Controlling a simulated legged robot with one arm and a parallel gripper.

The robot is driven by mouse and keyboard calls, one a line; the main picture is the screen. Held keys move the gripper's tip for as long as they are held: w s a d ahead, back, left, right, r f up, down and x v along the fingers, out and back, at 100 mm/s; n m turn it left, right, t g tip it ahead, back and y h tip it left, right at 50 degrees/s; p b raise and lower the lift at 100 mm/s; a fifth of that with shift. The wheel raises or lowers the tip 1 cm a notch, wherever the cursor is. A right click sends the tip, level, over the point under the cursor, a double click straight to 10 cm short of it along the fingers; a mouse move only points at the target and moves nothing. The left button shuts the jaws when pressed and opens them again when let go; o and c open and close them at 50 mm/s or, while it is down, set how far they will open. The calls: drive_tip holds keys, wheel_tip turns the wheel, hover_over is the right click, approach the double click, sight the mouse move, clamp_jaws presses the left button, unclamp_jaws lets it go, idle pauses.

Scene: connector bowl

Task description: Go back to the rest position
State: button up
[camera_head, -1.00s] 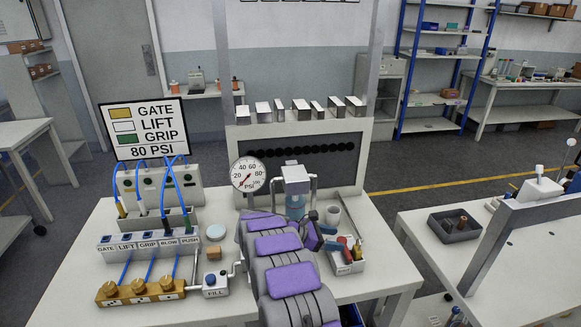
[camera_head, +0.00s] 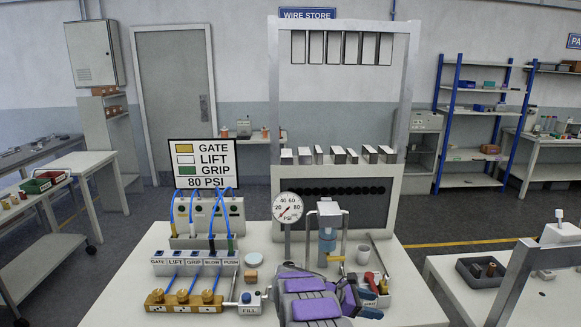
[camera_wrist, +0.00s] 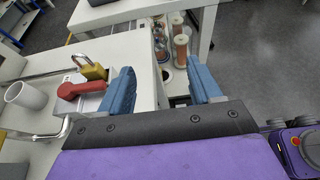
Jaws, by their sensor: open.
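My gripper shows in the wrist view (camera_wrist: 163,88) with its two blue fingers spread wide and nothing between them. It points down past the right edge of the white workbench (camera_head: 130,295). In the head view my purple-and-grey arm is folded low at the bottom centre, over the front of the bench.
A bin with a red-handled part (camera_wrist: 72,90) and a yellow padlock (camera_wrist: 92,68) lies left of the fingers, beside a white cup (camera_wrist: 27,96). A second table (camera_head: 450,280) is right.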

drive_tip(key=w+a+r+n+t+y, duration=0.35)
drive_tip(key=w+r+n+t, duration=0.25)
drive_tip(key=r+n, duration=0.3)
drive_tip(key=w+a+r+n+t+y, duration=0.3)
drive_tip(key=w+a+r+n+t, duration=0.25)
drive_tip(key=r+n, duration=0.35)
drive_tip(key=s+a+r+n+y, duration=0.8)
drive_tip(key=s+a+n+y, duration=0.15)
drive_tip(key=a+n, duration=0.35)
drive_tip(key=s+f+n+g+y, duration=0.1)
drive_tip(key=s+f+n+g, duration=0.2)
drive_tip(key=s+n, duration=0.65)
drive_tip(key=s+f+n+g+y, duration=0.1)
drive_tip(key=s+f+n+g, duration=0.3)
drive_tip(key=s, duration=1)
drive_tip(key=s+d+f+n+g+h, duration=0.1)
drive_tip(key=s+d+n+g, duration=0.1)
drive_tip(key=s, duration=0.7)
drive_tip(key=s+d+f+n+g+h, duration=0.2)
drive_tip(key=s+d+n, duration=0.2)
drive_tip(key=s, duration=0.6)
drive_tip(key=s+d+f+n+g+h, duration=0.1)
drive_tip(key=s+d+n+g, duration=0.1)
drive_tip(key=s+d, duration=0.4)
drive_tip(key=s+n, duration=0.1)
drive_tip(key=s, duration=0.2)
drive_tip(key=shift+s+f+g+h, duration=0.15)
drive_tip(key=shift+f+g+h, duration=0.1)
drive_tip(key=shift+g+h, duration=0.1)
drive_tip(key=shift+c, duration=0.3)
